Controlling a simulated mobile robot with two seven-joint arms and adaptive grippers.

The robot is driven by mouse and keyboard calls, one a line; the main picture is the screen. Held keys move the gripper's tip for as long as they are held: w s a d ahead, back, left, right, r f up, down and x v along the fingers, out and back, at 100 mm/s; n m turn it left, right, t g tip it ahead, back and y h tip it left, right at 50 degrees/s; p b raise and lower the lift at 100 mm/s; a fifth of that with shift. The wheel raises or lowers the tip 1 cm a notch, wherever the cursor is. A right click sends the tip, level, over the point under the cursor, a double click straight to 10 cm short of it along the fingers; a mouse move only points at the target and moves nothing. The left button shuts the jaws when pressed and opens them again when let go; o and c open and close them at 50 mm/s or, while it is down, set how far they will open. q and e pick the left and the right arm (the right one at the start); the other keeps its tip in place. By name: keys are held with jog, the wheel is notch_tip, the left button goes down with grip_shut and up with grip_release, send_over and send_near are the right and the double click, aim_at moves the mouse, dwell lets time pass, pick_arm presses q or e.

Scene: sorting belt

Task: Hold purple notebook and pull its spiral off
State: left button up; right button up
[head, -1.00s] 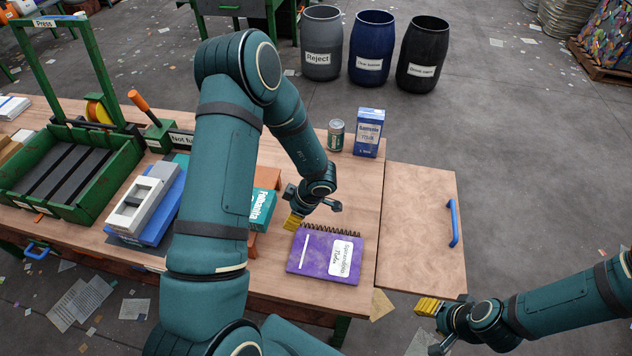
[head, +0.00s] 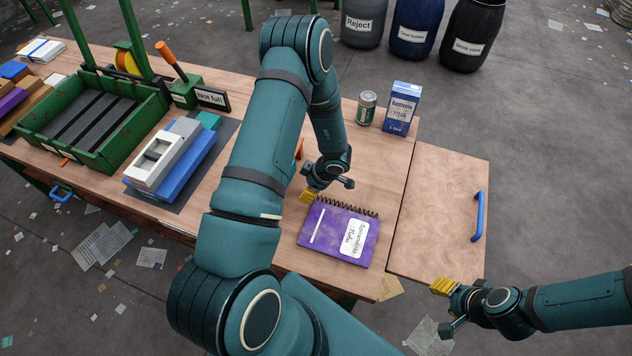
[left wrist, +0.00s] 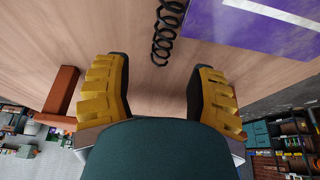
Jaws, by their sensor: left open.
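The purple notebook (head: 330,239) lies flat on the table with a white label (head: 354,238) and a white strip on its cover. Its black spiral (head: 347,207) runs along the far edge and is still on it. My left gripper (head: 308,196) is at the spiral's left end, close to the notebook's far left corner. In the left wrist view its yellow fingers are spread (left wrist: 158,78), with nothing between them. There the spiral's end (left wrist: 163,50) hangs just ahead of the gap, and part of the cover (left wrist: 245,25) shows at upper right. My right gripper (head: 445,287) is off the table's front right; its opening is unclear.
A blue carton (head: 402,108) and a can (head: 366,108) stand behind the notebook. A wooden panel with a blue handle (head: 478,217) lies to the right. Labelled barrels (head: 415,30) stand beyond.

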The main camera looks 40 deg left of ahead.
pick_arm(q)
jog(key=shift+x, duration=1.8)
pick_arm(e)
jog(key=shift+f, duration=0.35)
pick_arm(q)
grip_shut()
pick_arm(e)
jog(key=shift+w+a, duration=0.1)
jog(key=shift+a, duration=0.1)
grip_shut()
jog(key=n+g+h, duration=0.2)
jog(key=n+h, duration=0.2)
jog(key=n, duration=0.7)
send_near(353, 249)
jog(key=shift+d, duration=0.15)
jog(key=shift+n, duration=0.3)
jog(key=shift+f, duration=3.3)
jog(key=shift+f, duration=1)
